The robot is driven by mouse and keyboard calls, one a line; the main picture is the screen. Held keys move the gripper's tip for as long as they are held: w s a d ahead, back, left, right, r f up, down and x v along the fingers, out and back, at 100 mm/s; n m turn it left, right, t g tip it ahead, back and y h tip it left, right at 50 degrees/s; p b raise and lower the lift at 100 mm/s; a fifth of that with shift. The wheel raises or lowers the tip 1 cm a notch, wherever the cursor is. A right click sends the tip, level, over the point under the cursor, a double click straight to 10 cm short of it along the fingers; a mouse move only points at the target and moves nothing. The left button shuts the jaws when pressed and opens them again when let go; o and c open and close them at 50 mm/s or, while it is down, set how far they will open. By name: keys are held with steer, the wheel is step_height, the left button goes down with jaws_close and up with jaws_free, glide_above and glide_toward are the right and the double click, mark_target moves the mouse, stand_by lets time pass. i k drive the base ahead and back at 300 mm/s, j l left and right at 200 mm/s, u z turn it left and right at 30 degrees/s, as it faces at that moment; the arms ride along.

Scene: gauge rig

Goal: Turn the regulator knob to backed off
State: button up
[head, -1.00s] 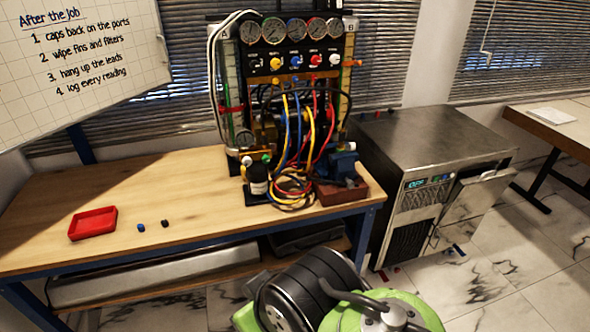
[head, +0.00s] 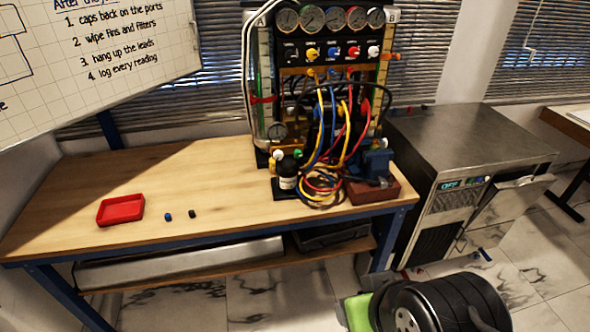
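The gauge rig stands at the back right of the bench, with a row of round gauges (head: 332,19) on top. Below them is a row of coloured knobs: black, yellow (head: 312,54), blue (head: 332,51), red (head: 353,49) and white (head: 374,51). Lower left on the rig is a small single gauge (head: 276,131); a pale knob (head: 278,156) and a green knob (head: 298,154) show below it. Which knob is the regulator's, and its setting, I cannot tell. My gripper does not show in the head view.
Coloured hoses (head: 322,185) pile before the rig, beside a dark bottle (head: 287,176) and a red-brown box (head: 373,192). A red tray (head: 120,210) and two small caps (head: 180,215) lie on the left bench. A steel machine (head: 475,140) stands right. The bench's front left is mostly clear.

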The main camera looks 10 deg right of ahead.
mark_target(278, 155)
steer(key=i+j+u, duration=0.25)
steer(key=i+j, duration=0.15)
steer(key=i+j+u, duration=0.3)
steer(key=i+j, duration=0.1)
steer(key=i, duration=0.1)
